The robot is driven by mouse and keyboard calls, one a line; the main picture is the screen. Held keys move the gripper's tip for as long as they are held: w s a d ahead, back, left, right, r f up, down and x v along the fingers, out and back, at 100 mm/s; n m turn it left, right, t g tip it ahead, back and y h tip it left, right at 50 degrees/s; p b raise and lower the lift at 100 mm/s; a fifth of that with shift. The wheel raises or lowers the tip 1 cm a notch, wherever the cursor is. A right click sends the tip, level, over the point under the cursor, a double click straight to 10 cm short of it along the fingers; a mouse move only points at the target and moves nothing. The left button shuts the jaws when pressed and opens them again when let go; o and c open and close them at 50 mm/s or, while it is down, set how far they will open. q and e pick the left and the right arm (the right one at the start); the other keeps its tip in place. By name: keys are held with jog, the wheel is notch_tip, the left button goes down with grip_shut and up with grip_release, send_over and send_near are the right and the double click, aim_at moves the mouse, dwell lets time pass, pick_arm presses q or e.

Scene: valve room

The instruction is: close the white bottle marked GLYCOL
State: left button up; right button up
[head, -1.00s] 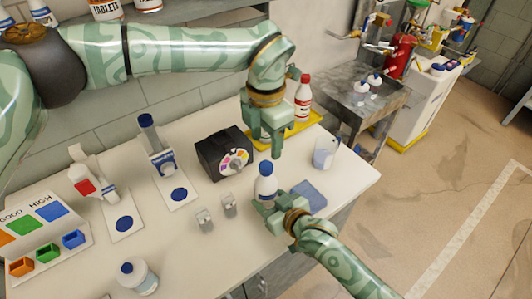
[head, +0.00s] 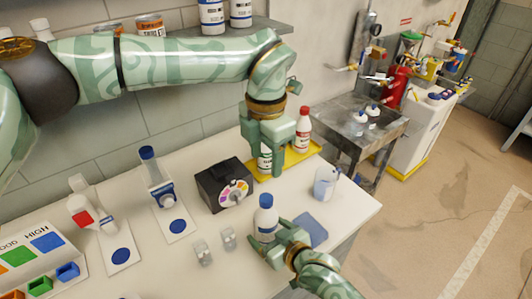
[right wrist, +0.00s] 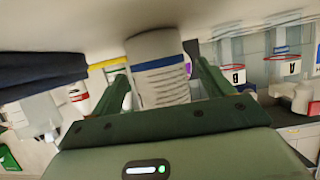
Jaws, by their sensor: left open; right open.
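A white bottle with a blue cap (head: 266,221) stands upright on the white table. Its lettering is too small to read. My right gripper (head: 276,247) is open low at the bottle's near side. In the right wrist view the white bottle body (right wrist: 160,75), with a blue stripe and unreadable print, lies between my right gripper's spread fingers (right wrist: 165,88). My left gripper (head: 266,160) is open above the yellow tray (head: 293,159). Another white bottle (head: 265,158) shows partly between or behind its fingers; its top is hidden.
A red-capped white bottle (head: 303,132) stands on the tray. A black box with a coloured dial (head: 224,187) is left of the blue-capped bottle, and a white jug (head: 326,183) and blue pad (head: 311,231) are to its right. Two small clear blocks (head: 229,238) stand nearby.

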jog(key=p+v, duration=0.3)
jog(key=v, duration=1.3)
jog(key=shift+d, duration=0.15)
jog(key=shift+s+f, duration=0.1)
jog(key=shift+s, duration=0.1)
